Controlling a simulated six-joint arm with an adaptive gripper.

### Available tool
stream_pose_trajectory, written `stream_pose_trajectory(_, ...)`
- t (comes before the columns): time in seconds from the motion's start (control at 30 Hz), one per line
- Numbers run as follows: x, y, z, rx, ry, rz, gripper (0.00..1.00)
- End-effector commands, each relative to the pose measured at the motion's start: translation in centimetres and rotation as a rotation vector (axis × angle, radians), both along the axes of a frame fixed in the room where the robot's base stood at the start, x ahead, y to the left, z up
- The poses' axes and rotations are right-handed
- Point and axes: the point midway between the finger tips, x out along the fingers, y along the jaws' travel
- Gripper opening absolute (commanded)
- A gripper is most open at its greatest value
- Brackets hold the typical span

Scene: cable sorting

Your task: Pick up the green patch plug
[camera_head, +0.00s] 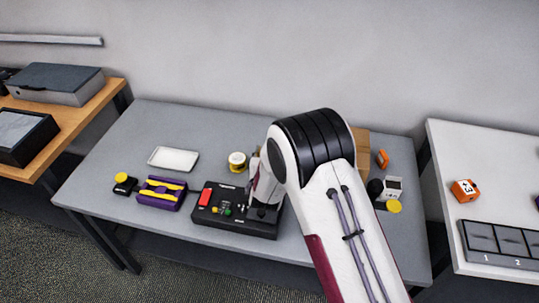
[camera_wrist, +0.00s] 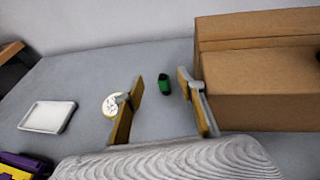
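A small green plug (camera_wrist: 165,83) with a dark end shows in the wrist view. It appears between and beyond the two fingertips, on the grey table. My gripper (camera_wrist: 161,78) is open, its two tan-padded fingers spread to either side of the plug in that view, with nothing held. I cannot tell the exact gap between the fingertips and the plug. In the head view my arm covers this part of the table, and I cannot make out the plug there.
A cardboard box (camera_wrist: 255,85) stands close on the right. A yellow-and-white roll (camera_wrist: 112,104) is left of the fingers, partly behind one. A white tray (camera_head: 174,158), a purple-and-yellow holder (camera_head: 162,194) and a black panel (camera_head: 222,222) with small knobs are on the grey table.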

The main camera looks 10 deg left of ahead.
Motion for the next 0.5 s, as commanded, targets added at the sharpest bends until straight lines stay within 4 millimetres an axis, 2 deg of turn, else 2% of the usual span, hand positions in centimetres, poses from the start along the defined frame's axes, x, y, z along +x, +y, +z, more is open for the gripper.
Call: stream_pose_trajectory(0.5,0.0,0.0,-5.6,0.0,0.001,0.0,0.39)
